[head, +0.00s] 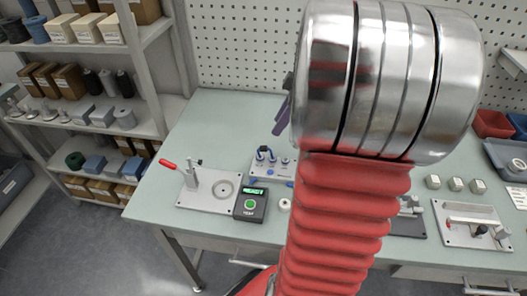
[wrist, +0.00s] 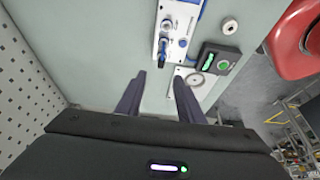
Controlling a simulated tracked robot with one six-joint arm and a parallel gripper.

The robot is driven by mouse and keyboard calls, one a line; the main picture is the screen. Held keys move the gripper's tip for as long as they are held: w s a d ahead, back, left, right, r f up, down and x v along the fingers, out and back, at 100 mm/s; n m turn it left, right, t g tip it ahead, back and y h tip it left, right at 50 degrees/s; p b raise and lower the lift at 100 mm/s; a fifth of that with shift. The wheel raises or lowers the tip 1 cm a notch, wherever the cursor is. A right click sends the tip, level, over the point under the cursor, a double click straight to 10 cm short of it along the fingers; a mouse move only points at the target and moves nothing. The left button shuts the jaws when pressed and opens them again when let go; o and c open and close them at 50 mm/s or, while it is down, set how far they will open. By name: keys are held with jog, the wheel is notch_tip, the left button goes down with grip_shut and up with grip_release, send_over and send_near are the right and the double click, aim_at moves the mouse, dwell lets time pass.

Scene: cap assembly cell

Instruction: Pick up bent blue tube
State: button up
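A small bent blue tube (head: 260,153) stands at the left of a pale fixture block (head: 278,166) on the bench. In the wrist view a dark blue bent piece (wrist: 163,47) shows at the block's near end, just beyond the fingertips; it looks like the same tube. My gripper (wrist: 159,78) is open, its two dark purple fingers spread with nothing between them. In the head view my gripper (head: 281,117) is partly hidden behind my arm, with its fingers above and behind the block. The fingers appear apart from the tube.
A plate with a red-handled lever (head: 208,190) lies left of the block. A tester with a green display (head: 251,204) and a white ring (head: 285,205) are in front. A pegboard (head: 240,45) rises behind. The bench's back left (head: 215,120) is clear.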

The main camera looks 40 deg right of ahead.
aim_at(265, 147)
jog(key=x, duration=0.7)
jog(key=shift+w+f, duration=0.1)
jog(key=shift+f, duration=0.1)
jog(key=shift+x, duration=2.5)
jog(key=shift+c, duration=0.6)
grip_shut()
